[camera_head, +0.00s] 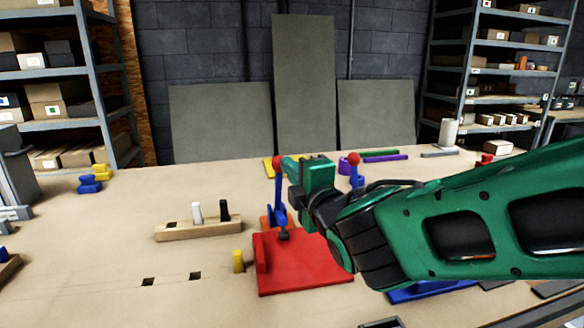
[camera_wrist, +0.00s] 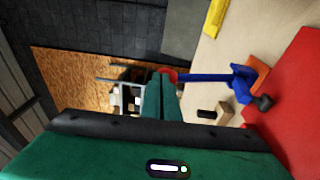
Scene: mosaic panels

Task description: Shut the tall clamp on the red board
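The red board (camera_head: 305,270) lies on the table, with a tall blue clamp (camera_head: 277,212) at its back left. The clamp's lever stands upright with a red ball knob (camera_head: 277,160) on top. Its black pad (camera_head: 284,235) is low over the board. In the wrist view the lever (camera_wrist: 205,77) runs sideways from the clamp to the knob (camera_wrist: 170,75), which is partly hidden by the fingertips. My gripper (camera_head: 288,168) is at the knob's right side; its fingers (camera_wrist: 162,82) are together, with only a thin gap. Whether they touch the knob is unclear.
A second red-knobbed blue clamp (camera_head: 354,162) stands behind my wrist. A blue board (camera_head: 430,292) is partly hidden under my arm. A wooden block (camera_head: 197,230) with pegs and a yellow cylinder (camera_head: 238,261) stand left of the red board. The front-left table is mostly clear.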

